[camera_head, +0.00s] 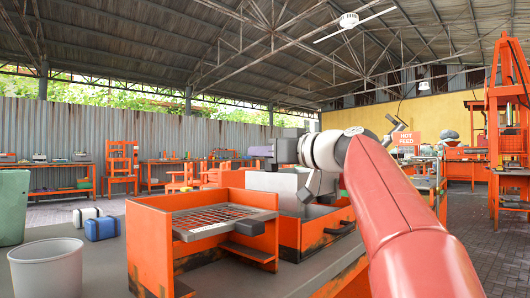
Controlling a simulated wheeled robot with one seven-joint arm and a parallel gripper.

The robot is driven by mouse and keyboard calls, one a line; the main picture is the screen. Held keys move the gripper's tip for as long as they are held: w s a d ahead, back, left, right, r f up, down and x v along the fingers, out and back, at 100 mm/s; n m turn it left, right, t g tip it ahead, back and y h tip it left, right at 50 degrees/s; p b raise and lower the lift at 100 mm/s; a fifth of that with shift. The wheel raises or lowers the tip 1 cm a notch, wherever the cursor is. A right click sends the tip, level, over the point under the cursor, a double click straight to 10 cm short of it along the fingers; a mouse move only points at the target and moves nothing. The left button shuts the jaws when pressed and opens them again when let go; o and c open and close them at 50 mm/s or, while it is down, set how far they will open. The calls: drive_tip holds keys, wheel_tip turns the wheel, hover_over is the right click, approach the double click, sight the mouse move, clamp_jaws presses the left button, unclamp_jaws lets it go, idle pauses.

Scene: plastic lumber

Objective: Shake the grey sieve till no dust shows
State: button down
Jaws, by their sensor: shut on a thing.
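The fingertips are small and partly hidden by my arm, so the exact grip is unclear.
In front of the bin stands an orange box (150,245) with a wire grate (212,218) on top. A grey bucket (47,270), a blue case (102,228) and a white case (86,215) are at left. The grey tabletop (225,279) is bare in front.

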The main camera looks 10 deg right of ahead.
drive_tip(key=w+d, duration=0.1)
drive_tip(key=d, duration=0.1)
drive_tip(key=w+d+p, duration=0.1)
drive_tip(key=shift+w+d+p, duration=0.3)
drive_tip(key=shift+w+d, duration=0.05)
drive_tip(key=shift+d, duration=0.05)
drive_tip(key=c, duration=1.2)
unclamp_jaws()
drive_tip(key=shift+c, duration=0.2)
drive_tip(key=shift+s, duration=0.1)
drive_tip(key=shift+b+v, duration=0.65)
drive_tip(key=shift+v, duration=3.2)
